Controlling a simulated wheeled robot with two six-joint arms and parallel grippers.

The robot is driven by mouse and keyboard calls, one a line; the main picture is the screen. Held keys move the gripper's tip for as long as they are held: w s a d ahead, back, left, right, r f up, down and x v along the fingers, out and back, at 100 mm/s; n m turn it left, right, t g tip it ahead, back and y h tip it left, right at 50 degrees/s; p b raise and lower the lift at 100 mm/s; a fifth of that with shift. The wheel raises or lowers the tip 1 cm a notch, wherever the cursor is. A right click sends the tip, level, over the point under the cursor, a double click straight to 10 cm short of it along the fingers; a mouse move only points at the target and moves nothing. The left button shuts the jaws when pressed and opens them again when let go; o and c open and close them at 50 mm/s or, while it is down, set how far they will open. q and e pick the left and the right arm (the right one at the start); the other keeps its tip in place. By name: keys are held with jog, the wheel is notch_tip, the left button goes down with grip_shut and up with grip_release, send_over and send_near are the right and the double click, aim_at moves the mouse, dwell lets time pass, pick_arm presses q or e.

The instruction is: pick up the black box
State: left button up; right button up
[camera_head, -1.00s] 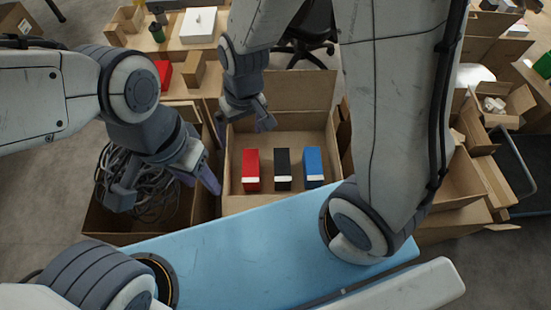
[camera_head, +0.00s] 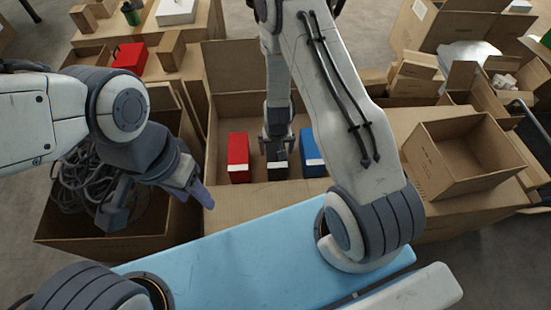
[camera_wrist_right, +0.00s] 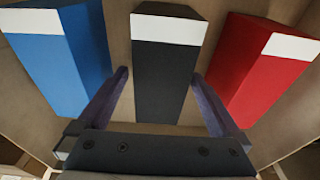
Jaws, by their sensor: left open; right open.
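The black box (camera_head: 277,167) stands in an open carton, between a red box and a blue box. In the right wrist view the black box (camera_wrist_right: 167,68) lies between the two fingers of my right gripper (camera_wrist_right: 160,95), which is open. One finger is on the blue box's side and the other on the red box's side. In the head view my right gripper (camera_head: 276,147) is directly over the black box and hides part of it. I cannot tell whether the fingers touch it. My left gripper (camera_head: 165,208) is open and empty, left of the carton.
The red box (camera_head: 238,157) and blue box (camera_head: 312,155) stand close on either side. The carton (camera_head: 213,120) has tall walls. A bin of cables (camera_head: 60,238) is at the left, and an empty carton (camera_head: 465,160) is at the right.

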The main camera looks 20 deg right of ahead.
jog(key=f+b, duration=0.1)
jog(key=f, duration=0.3)
jog(key=w+f+b, duration=0.1)
jog(key=f, duration=0.1)
jog(key=shift+b, duration=0.35)
jog(key=shift+w+r, duration=0.1)
grip_shut()
